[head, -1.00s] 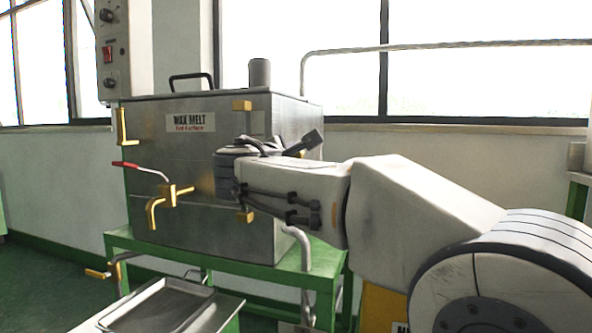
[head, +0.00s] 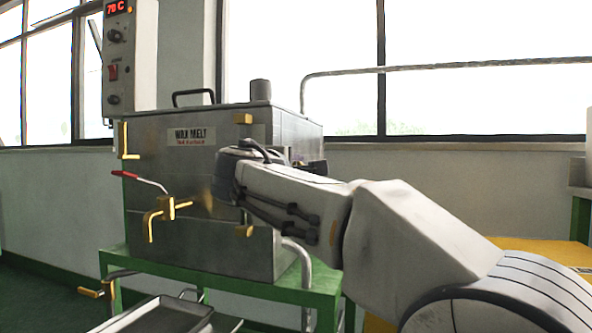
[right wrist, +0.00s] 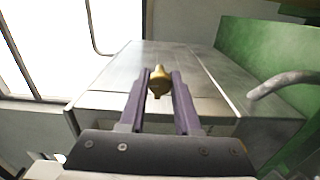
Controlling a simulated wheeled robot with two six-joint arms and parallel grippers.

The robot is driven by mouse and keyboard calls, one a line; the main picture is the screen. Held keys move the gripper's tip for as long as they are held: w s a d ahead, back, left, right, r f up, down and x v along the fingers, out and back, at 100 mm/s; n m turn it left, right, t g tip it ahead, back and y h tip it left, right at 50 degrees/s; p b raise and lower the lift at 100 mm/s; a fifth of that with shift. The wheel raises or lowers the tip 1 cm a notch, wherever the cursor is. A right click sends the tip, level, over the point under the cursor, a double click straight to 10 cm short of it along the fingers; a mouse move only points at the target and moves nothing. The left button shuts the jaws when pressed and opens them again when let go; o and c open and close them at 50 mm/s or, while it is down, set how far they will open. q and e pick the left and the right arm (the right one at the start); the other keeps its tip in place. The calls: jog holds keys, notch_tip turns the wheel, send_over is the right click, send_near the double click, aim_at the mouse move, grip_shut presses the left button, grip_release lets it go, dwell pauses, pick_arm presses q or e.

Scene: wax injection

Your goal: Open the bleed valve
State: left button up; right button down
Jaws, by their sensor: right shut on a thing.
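The steel wax melt tank (head: 160,165) stands on a green stand in the head view. My right arm reaches across its right part, and the gripper is mostly hidden behind my wrist near the tank's right side. In the right wrist view the gripper (right wrist: 160,84) has its two purple fingers closed on a small brass knob (right wrist: 159,80), which I take to be the bleed valve. The knob stands out from the tank's metal surface (right wrist: 120,78). I cannot tell how far it is turned. My left gripper is out of view.
A brass tap (head: 166,208) with a red-tipped lever is on the tank's front. A control box (head: 117,55) reading 70 C hangs at the upper left. A bent pipe (head: 298,262) runs down at the tank's lower right. A metal tray (head: 165,315) lies below.

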jog(key=shift+f, duration=0.1)
jog(key=c, duration=0.6)
grip_release()
jog(key=p+v, duration=0.1)
jog(key=v, duration=0.9)
jog(key=shift+s+p, duration=0.25)
jog(key=shift+p, duration=0.15)
jog(key=shift+a, duration=0.1)
